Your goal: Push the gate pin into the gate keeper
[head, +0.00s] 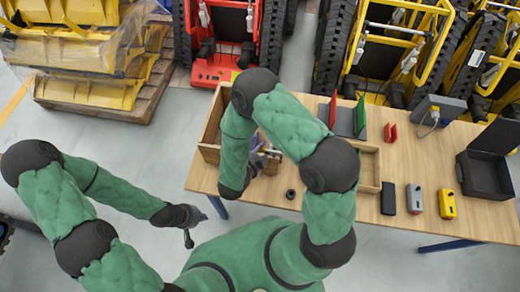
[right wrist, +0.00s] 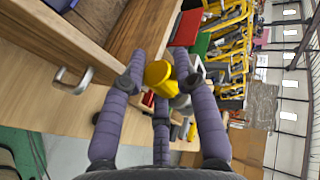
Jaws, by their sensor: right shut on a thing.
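My right gripper (right wrist: 163,98) has its purple-grey fingers shut on a yellow-headed piece (right wrist: 157,74), which looks like the gate pin; a grey part shows beside it. The piece is close to a wooden wall (right wrist: 140,30). A bent metal bar (right wrist: 73,80), possibly the gate keeper, is fixed on the wood to the left, apart from the fingers. In the head view the right gripper (head: 266,156) is beside the wooden crate (head: 211,125), partly hidden by my arm. My left gripper (head: 188,237) hangs off the table; its fingers are too small to read.
The wooden table (head: 420,160) carries a shallow wooden tray (head: 370,165), red and green plates (head: 345,118), a black case (head: 485,178), a grey box (head: 440,108) and several small devices. A black ring (head: 290,194) lies near the front edge. Tracked machines stand behind.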

